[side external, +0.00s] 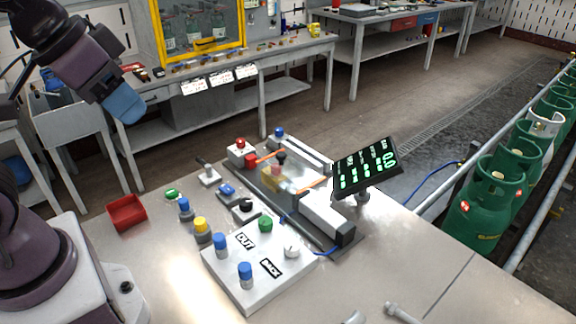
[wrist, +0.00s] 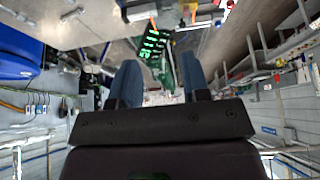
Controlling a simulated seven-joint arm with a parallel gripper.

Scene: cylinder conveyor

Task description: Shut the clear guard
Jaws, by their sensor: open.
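The small conveyor unit (side external: 322,222) stands on the workbench in the middle of the side view. A faint see-through piece with orange edges (side external: 312,187) sits over its middle, and it seems to be the clear guard; its outline is hard to make out, and I cannot tell how far open it is. A black knob (side external: 281,158) shows near it. My gripper (side external: 123,103) is high at the upper left, well away from the unit. In the wrist view its two blue fingers (wrist: 160,68) are apart with nothing between them.
A white control box (side external: 260,270) with buttons stands in front of the unit, with several coloured cylinders (side external: 201,228) beside it. A tilted display (side external: 367,168) stands at the unit's right. A red tray (side external: 127,212) lies left. The bench's right front is mostly clear.

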